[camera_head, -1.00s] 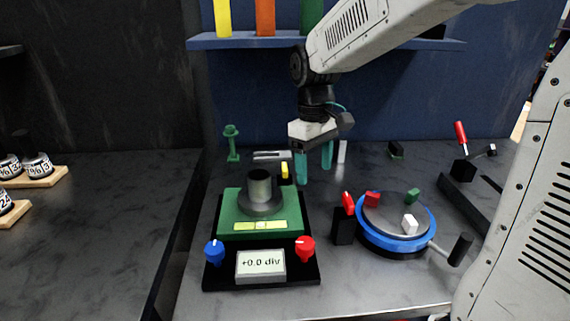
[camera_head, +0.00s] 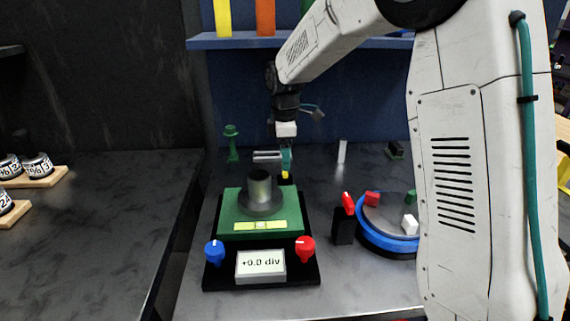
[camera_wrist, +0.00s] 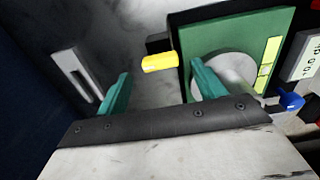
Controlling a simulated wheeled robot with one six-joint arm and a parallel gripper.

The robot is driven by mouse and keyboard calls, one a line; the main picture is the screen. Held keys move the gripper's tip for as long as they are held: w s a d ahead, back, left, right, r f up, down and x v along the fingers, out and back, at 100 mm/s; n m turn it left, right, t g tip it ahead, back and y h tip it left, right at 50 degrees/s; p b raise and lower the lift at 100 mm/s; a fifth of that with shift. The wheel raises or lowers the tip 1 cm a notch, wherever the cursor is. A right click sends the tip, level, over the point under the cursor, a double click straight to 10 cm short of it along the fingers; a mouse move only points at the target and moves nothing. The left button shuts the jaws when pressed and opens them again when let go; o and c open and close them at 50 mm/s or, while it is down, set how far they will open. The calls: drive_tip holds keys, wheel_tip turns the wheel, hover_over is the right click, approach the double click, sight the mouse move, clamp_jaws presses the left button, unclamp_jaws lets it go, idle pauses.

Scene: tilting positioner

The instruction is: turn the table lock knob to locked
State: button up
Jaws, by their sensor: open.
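The positioner has a green table (camera_head: 231,205) with a grey cylinder (camera_head: 260,187) on it. A yellow knob (camera_head: 285,175) on a dark mount is at its back edge; it also shows in the wrist view (camera_wrist: 160,63). A blue knob (camera_head: 214,252) and a red knob (camera_head: 305,249) flank the display at the front. No label shows which knob is the table lock. My gripper (camera_head: 286,161) is open and empty, above and behind the yellow knob. In the wrist view, its teal fingers (camera_wrist: 160,74) appear on either side of the yellow knob; contact is not visible.
The display (camera_head: 261,264) reads +0.0 div. A red lever (camera_head: 348,203) on a black post stands right of the positioner, beside a blue-rimmed turntable (camera_head: 376,238) partly hidden by my arm.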

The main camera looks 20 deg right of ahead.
drive_tip(key=shift+f, duration=1.75)
drive_tip(key=shift+c, duration=0.3)
drive_tip(key=c, duration=0.9)
drive_tip(key=shift+c, duration=0.2)
